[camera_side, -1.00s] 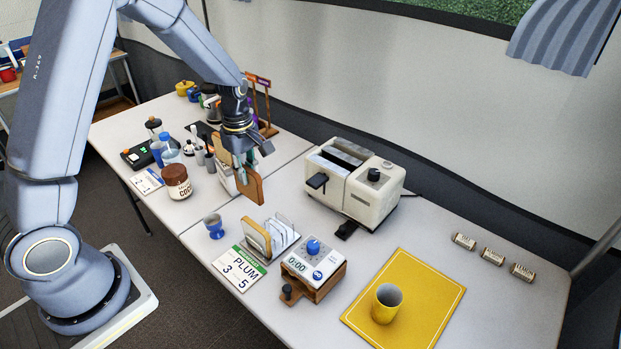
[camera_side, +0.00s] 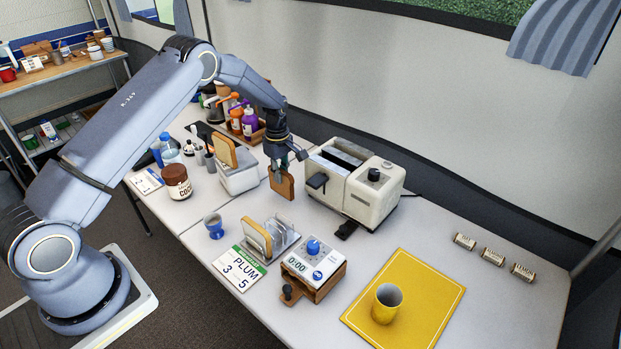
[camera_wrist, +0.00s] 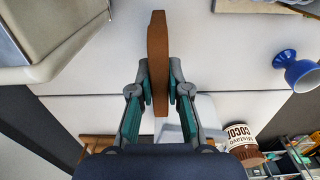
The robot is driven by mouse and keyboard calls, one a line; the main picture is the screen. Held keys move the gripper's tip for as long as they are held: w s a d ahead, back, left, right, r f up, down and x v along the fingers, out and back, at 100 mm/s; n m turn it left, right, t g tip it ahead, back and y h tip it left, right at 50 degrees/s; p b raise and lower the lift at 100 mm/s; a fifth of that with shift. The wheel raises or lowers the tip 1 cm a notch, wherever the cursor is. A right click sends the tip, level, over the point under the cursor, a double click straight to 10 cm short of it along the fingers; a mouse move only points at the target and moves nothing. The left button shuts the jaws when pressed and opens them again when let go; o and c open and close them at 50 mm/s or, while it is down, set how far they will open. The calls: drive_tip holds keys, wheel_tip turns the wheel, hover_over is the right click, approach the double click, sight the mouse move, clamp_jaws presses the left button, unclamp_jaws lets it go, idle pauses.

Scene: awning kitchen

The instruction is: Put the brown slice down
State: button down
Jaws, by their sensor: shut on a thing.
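My gripper (camera_wrist: 158,88) is shut on the brown slice (camera_wrist: 157,45), which stands on edge between the fingertips in the wrist view. In the side view the brown slice (camera_side: 282,184) hangs upright below my gripper (camera_side: 284,164), just left of the cream toaster (camera_side: 378,200). Whether its lower edge touches the table I cannot tell. A lighter slice (camera_side: 223,151) stands up out of a white box-like holder (camera_side: 240,177) to the left. Another slice (camera_side: 257,238) leans in a wire rack (camera_side: 283,236) nearer the front.
A blue egg cup (camera_side: 214,227), a cocoa jar (camera_side: 177,182), a PLUM card (camera_side: 239,268) and a timer (camera_side: 313,264) stand around the work. A yellow mat (camera_side: 420,290) with a yellow cup (camera_side: 386,303) lies right. The table between holder and rack is clear.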

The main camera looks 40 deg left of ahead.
drive_tip(key=shift+f, duration=1)
drive_tip(key=c, duration=1.1)
unclamp_jaws()
drive_tip(key=shift+f, duration=0.15)
drive_tip(key=shift+c, duration=0.2)
